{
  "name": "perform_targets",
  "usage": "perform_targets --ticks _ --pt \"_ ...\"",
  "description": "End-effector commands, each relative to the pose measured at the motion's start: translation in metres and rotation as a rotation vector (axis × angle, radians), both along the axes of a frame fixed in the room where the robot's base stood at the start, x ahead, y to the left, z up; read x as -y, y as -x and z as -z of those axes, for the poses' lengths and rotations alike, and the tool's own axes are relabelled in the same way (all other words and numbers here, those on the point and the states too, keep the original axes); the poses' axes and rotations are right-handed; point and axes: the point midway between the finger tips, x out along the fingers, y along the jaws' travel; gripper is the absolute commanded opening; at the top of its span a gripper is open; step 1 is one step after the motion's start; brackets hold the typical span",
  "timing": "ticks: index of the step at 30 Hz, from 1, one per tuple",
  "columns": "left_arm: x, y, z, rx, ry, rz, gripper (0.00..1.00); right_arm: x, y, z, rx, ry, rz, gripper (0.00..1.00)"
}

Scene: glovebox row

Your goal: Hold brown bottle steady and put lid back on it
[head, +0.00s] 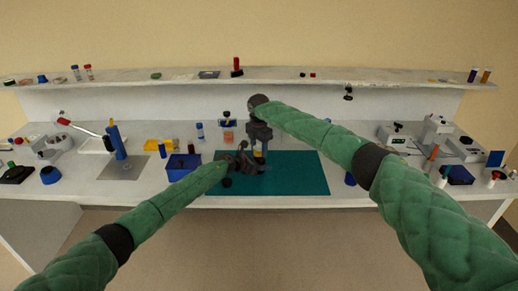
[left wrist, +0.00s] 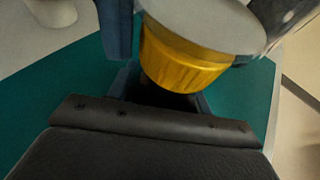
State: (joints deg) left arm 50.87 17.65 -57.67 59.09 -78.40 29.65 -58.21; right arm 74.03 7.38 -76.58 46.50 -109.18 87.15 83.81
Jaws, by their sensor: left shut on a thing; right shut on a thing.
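A ribbed yellow lid (left wrist: 185,60) with a flat grey top shows large in the left wrist view. It is a small yellow spot in the head view (head: 258,154), just under my right gripper (head: 260,145). The right gripper points down from above and is shut on the lid. My left gripper (head: 247,161) comes in low from the left and is shut, at the same spot over the teal mat. The dark body (left wrist: 165,98) below the lid, between the left fingers, is likely the brown bottle. It is mostly hidden, and I cannot tell whether the lid touches it.
The teal mat (head: 300,175) has free room to the right of the grippers. A shelf (head: 300,83) runs along the back.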

Motion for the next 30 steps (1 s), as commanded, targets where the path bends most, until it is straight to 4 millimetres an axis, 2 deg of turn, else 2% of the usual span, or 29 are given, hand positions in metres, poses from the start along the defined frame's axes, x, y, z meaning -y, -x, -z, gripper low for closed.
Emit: perform_targets --ticks 24,30 --pt "0.0011 0.0009 0.0008 0.0 -0.001 0.002 0.0 -0.0011 -0.0007 -0.0001 0.001 -0.001 1.187 0.26" --pt "0.0014 0.0011 0.0009 0.0 -0.001 0.002 0.0 -0.001 -0.0009 0.0 0.001 0.0 1.374 0.26"
